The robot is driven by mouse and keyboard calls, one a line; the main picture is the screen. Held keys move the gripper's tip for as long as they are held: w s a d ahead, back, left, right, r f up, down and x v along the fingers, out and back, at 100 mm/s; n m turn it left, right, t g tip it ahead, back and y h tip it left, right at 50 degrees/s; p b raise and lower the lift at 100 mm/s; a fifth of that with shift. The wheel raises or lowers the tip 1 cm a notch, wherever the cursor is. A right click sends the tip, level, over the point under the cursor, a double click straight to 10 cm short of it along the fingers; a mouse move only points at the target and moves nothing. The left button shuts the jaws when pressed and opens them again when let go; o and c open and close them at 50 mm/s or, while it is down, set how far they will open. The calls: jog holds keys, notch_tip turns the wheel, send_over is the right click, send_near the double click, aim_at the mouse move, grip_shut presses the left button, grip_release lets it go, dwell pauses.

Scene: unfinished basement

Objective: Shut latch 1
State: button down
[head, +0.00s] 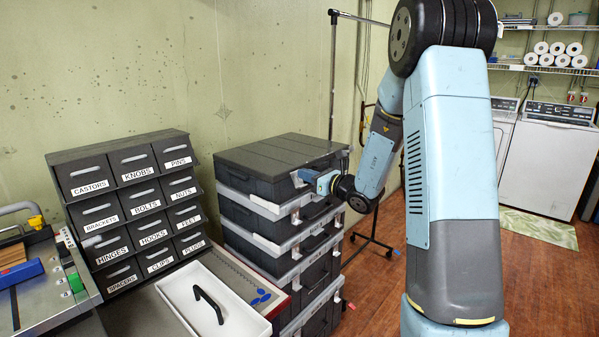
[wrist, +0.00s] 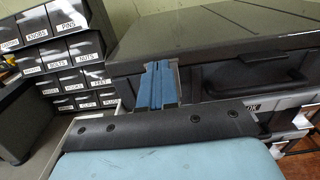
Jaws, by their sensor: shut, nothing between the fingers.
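A stack of dark grey cases with light rims stands against the wall, and its top case (head: 280,160) is closed. It fills the right of the wrist view (wrist: 225,45). My gripper (head: 306,176) is shut and empty, its blue fingers against or very near the front of the top case, toward its left corner. In the wrist view the fingers (wrist: 158,72) point at the case's front left edge. Metal latch hardware (head: 296,216) shows just below my gripper. I cannot read which latch is number 1, and my fingers hide the spot they point at.
A labelled drawer rack (head: 120,160) stands left of the stack. A white tray (head: 190,290) with a black handle lies in front. A dark case handle (wrist: 258,72) sticks out right of my fingers. Open wooden floor (head: 550,280) lies to the right.

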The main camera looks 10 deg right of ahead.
jog(key=shift+s+d, duration=0.1)
jog(key=shift+v, duration=2.35)
jog(key=v, duration=1.3)
jog(key=s+a+r+n+g, duration=0.4)
jog(key=s+a+n+g, duration=0.8)
jog(key=s+a+n, duration=0.35)
jog(key=s+d+r+n+t+h, duration=0.3)
jog(key=s+d+r+n+h, duration=0.3)
jog(key=s+n+h, duration=0.4)
jog(key=n, duration=0.3)
jog(key=shift+d+h, duration=0.3)
jog(key=shift+d, duration=0.1)
